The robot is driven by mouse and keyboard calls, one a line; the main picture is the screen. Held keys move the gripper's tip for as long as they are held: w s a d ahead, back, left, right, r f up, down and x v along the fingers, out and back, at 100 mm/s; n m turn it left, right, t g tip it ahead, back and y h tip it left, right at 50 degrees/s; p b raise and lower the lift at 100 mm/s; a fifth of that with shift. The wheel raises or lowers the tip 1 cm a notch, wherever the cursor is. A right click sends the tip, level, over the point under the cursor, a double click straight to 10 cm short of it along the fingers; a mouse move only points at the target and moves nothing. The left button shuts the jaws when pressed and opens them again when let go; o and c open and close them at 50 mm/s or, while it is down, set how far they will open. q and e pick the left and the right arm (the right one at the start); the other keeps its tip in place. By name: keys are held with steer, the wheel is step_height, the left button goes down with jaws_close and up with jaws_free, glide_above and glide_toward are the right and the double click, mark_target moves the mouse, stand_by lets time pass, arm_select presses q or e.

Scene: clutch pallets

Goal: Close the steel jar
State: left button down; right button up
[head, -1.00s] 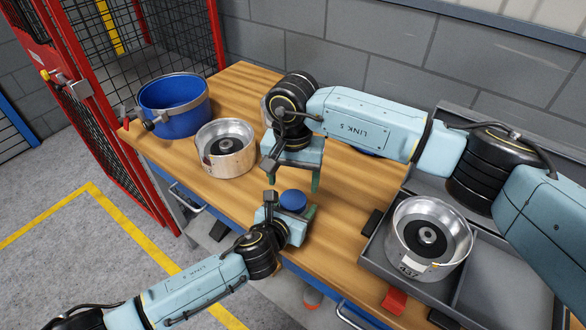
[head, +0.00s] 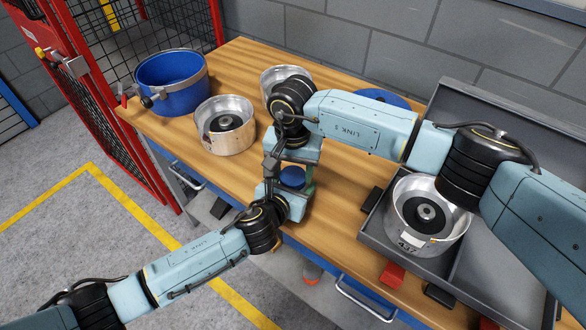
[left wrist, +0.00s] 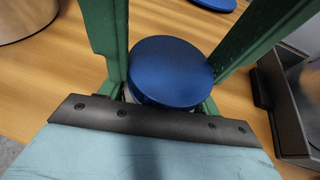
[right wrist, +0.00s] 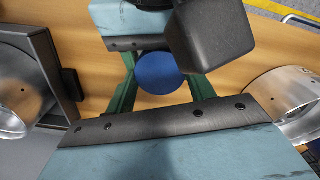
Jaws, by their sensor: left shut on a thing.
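A small round blue lid (head: 292,177) shows between my two grippers at the front of the bench. It also shows in the left wrist view (left wrist: 170,72) and the right wrist view (right wrist: 159,74). Only a pale sliver of the steel jar (left wrist: 128,97) shows under the lid; I cannot tell how tightly the lid sits. My left gripper (head: 290,196) is shut on the jar from the front, below the lid. My right gripper (head: 293,167) points down from above, its green fingers open on either side of the lid, with a narrow gap showing.
A blue pot (head: 172,84) and a metal housing (head: 225,126) stand at left on the wooden bench (head: 335,195). Another housing (head: 285,74) and a blue disc (head: 383,97) are behind my right arm. At right, a grey tray (head: 487,285) holds a numbered housing (head: 427,218).

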steer(key=shift+c, duration=1.3)
steer(key=m, duration=0.6)
steer(key=o, duration=1.1)
steer(key=shift+c, duration=0.2)
steer(key=shift+r, duration=2.25)
steer(key=shift+c, duration=0.3)
